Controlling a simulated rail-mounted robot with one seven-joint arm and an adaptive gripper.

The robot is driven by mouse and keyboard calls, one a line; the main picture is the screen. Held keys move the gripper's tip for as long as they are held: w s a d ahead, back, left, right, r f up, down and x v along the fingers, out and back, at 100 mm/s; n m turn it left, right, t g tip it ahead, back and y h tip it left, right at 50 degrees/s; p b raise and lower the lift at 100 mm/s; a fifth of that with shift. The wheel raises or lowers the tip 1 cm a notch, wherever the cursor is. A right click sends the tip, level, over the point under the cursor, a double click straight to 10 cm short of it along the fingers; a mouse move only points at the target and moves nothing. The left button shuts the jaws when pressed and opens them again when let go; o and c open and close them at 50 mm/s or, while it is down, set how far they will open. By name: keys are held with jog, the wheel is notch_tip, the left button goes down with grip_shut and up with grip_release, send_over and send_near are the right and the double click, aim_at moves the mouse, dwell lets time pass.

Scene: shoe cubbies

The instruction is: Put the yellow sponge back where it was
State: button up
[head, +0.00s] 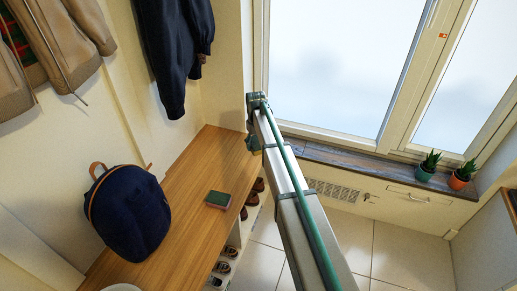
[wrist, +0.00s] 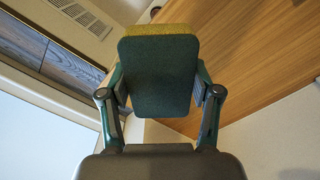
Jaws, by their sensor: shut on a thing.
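My gripper (wrist: 160,88) is shut on a sponge (wrist: 158,70), with one finger on each side of it. The sponge shows a dark green face towards the wrist camera and a yellow layer along its far edge. In the head view, my arm's end (head: 256,122) is near the window, by the far end of the wooden bench (head: 190,200).
A small green block with a reddish edge (head: 217,199) lies on the bench. A dark blue backpack (head: 128,212) stands left of it. Shoes (head: 222,267) fill cubbies below. Jackets (head: 178,50) hang above. Potted plants (head: 427,168) stand on the windowsill (head: 350,164). The bench's far end looks clear.

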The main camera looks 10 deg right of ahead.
jog(key=w+f, duration=0.2)
jog(key=w, duration=0.1)
jog(key=w+f, duration=0.3)
jog(key=w, duration=0.1)
jog(key=w+f, duration=0.2)
jog(key=w, duration=0.2)
jog(key=shift+w+a+f+b, duration=0.1)
jog(key=shift+w+f+b, duration=0.15)
jog(key=shift+b, duration=0.05)
jog(key=shift+w+f, duration=0.25)
jog(key=shift+f, duration=0.1)
jog(key=shift+w+f, duration=0.2)
jog(key=shift+f, duration=0.55)
jog(key=shift+w+f, duration=0.2)
jog(key=shift+f, duration=0.6)
jog(key=shift+w+f, duration=0.2)
jog(key=shift+f, duration=0.55)
jog(key=shift+f, duration=0.1)
jog(key=o, duration=1)
